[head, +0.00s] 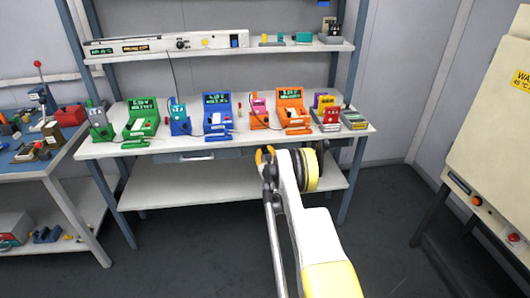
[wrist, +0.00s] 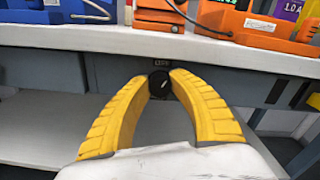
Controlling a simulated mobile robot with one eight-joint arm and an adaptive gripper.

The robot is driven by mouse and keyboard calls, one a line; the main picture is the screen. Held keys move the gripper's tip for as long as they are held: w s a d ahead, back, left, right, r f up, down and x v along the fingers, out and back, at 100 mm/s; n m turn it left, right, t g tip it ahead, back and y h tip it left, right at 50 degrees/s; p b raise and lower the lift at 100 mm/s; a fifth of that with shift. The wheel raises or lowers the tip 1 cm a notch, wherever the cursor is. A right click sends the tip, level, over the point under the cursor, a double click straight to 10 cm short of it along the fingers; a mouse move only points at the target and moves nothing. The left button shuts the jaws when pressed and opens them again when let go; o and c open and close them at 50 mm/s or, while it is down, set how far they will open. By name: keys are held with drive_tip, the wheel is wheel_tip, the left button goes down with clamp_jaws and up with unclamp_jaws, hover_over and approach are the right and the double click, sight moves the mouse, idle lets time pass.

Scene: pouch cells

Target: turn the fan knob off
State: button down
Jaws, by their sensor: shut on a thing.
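The fan knob (wrist: 160,85) is a small black round knob on the dark front panel under the bench top, with a short pale mark on its face. A small label above it is too blurred to read surely. My gripper (wrist: 159,80) has its two yellow fingers closed on the knob, one at each side. In the head view my gripper (head: 265,156) is at the bench's front edge, right of the drawer, and the knob is hidden there.
The white bench top (head: 185,145) above bears green, blue and orange testers and pouch cells near its front edge. A lower shelf (head: 215,187) below is clear. A blue workbench (head: 28,158) stands at left and a cream cabinet (head: 490,120) at right.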

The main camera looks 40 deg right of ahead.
drive_tip(key=shift+n, duration=1.1)
drive_tip(key=c, duration=1.1)
unclamp_jaws()
drive_tip(key=shift+s+a, duration=0.1)
drive_tip(key=v, duration=0.7)
drive_tip(key=shift+s, duration=0.1)
